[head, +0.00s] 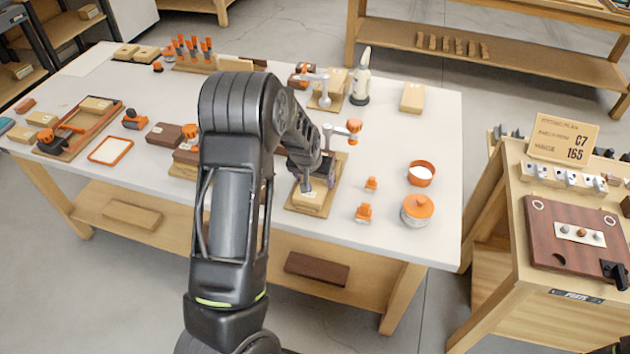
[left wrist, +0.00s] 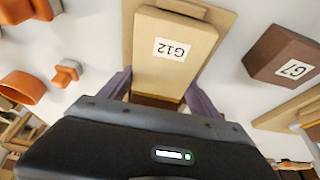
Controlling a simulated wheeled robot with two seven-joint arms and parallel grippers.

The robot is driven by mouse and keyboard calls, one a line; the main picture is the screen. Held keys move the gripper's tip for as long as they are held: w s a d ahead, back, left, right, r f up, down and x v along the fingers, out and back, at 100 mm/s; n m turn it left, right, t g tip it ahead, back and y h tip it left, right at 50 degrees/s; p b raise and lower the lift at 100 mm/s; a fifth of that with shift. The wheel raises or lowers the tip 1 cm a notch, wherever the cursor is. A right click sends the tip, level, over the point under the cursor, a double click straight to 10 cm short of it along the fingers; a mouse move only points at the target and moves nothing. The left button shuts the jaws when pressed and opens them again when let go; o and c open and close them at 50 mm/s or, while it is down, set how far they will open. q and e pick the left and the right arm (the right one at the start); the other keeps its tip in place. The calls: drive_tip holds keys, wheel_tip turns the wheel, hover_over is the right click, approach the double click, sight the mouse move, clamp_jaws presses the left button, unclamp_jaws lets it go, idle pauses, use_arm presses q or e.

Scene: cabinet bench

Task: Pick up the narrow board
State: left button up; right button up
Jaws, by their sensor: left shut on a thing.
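A narrow light wooden board (head: 310,200) lies on a tan base (head: 296,203) near the front middle of the white table. In the left wrist view this board (left wrist: 172,65) carries a label that reads G12. My left gripper (head: 306,186) reaches down over it. In the left wrist view the gripper's fingers (left wrist: 160,97) stand on both sides of the board, shut on it. The board's near end is partly hidden behind the gripper body. I cannot tell whether the board is clear of the base.
A brown block labelled G7 (left wrist: 285,56) is beside the base. An orange-topped clamp (head: 354,126) stands just behind. An orange-lidded jar (head: 417,209), an orange bowl (head: 421,173) and small orange pieces (head: 364,212) lie to the right.

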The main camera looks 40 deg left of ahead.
sight(314, 181)
use_arm(q)
drive_tip(key=shift+r, duration=0.15)
wheel_tip(314, 181, up, 10)
drive_tip(key=b, duration=0.1)
idle(0.8)
